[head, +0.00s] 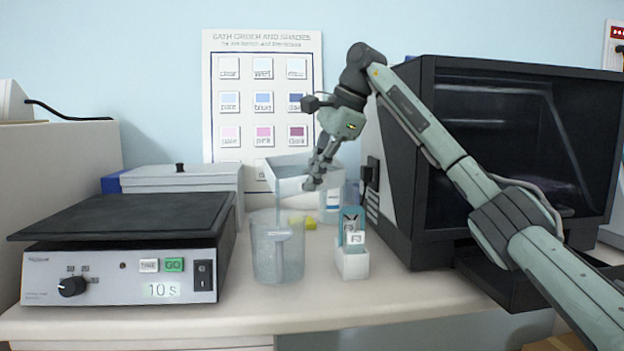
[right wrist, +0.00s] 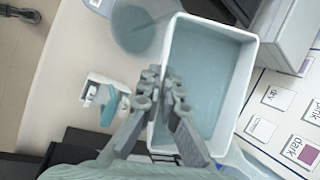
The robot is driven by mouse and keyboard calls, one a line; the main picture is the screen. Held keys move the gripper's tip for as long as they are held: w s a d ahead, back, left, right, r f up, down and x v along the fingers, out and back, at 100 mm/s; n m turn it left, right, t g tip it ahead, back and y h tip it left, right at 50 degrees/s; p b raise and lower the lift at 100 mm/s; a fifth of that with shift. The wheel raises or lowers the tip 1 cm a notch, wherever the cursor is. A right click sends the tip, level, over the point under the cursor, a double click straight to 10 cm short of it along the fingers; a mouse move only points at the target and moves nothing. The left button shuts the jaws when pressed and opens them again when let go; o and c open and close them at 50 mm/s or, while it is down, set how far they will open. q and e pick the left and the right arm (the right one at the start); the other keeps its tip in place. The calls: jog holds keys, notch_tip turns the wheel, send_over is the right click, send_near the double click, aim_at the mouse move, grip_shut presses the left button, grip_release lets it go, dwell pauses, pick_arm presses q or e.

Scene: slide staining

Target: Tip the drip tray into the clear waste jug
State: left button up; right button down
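The drip tray (head: 290,186) is a pale, open, rectangular tray, held in the air just above and behind the clear waste jug (head: 278,262). It looks somewhat tilted in the head view. My right gripper (head: 317,178) is shut on the tray's right-hand rim. In the right wrist view the gripper's fingers (right wrist: 166,100) pinch the near long wall of the white-rimmed tray (right wrist: 249,70), whose inside looks bluish. The round jug (right wrist: 135,28) lies beside the tray's far end there. I cannot tell whether liquid is running out. My left gripper is not in view.
A small white holder (head: 352,265) with slides stands right of the jug. A shaker with a dark platform (head: 125,215) is at left, and a large black-fronted machine (head: 520,150) at right. A bottle (head: 333,207) and yellow item (head: 309,223) stand behind. The bench front is clear.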

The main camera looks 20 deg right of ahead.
jog(key=t, duration=0.3)
jog(key=shift+s+n+h, duration=0.1)
jog(key=shift+n+h, duration=0.2)
jog(key=shift+f+n+t+h+b, duration=0.15)
jog(key=shift+n+t+h+b, duration=0.2)
jog(key=shift+t, duration=1.55)
jog(key=shift+a, duration=0.1)
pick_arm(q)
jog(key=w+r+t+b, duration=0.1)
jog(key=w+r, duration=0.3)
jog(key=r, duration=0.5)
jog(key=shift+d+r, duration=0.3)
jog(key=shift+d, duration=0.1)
pick_arm(e)
jog(key=shift+s+t, duration=0.15)
jog(key=shift+t, duration=0.15)
